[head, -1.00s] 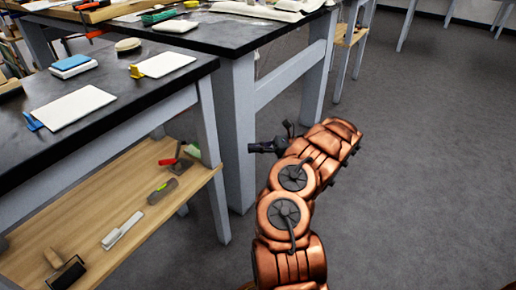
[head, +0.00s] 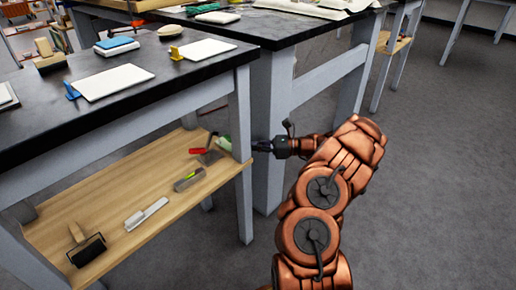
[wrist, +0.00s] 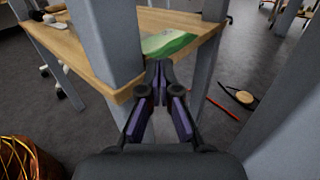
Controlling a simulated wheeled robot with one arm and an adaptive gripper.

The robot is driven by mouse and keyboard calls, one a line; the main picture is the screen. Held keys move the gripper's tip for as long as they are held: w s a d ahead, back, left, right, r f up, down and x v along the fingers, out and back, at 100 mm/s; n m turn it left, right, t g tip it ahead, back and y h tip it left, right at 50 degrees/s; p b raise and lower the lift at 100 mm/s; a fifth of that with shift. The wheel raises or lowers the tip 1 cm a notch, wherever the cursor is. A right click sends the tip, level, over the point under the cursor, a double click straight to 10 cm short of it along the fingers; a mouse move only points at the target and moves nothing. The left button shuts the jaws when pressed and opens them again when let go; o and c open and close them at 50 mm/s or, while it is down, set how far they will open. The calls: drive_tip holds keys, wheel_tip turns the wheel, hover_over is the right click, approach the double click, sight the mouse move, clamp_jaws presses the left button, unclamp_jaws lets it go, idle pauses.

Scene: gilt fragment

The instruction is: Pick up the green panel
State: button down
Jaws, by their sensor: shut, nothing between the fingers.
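The green panel (wrist: 168,43), green with pale and white patches, lies at the end of the wooden lower shelf in the wrist view. In the head view a green bit of it (head: 224,142) shows at the shelf's far end, partly hidden behind the table leg. My gripper (wrist: 158,74) is shut and empty, its fingertips at the shelf's edge in the picture, just short of the panel. In the head view my gripper (head: 262,146) is beside the table leg, outside the shelf. I cannot tell whether it touches anything.
Grey table legs (head: 243,155) stand close by; in the wrist view one leg (wrist: 105,40) is left of the panel. Open floor (head: 430,200) lies right.

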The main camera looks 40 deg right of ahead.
idle(0.3)
drive_tip(key=shift+p+x, duration=0.9)
drive_tip(key=shift+p, duration=0.2)
drive_tip(key=shift+d, duration=0.1)
drive_tip(key=p+v, duration=0.4)
drive_tip(key=v, duration=0.9)
drive_tip(key=shift+s+d, duration=0.25)
drive_tip(key=shift+s, duration=0.05)
drive_tip(key=shift+r, duration=0.1)
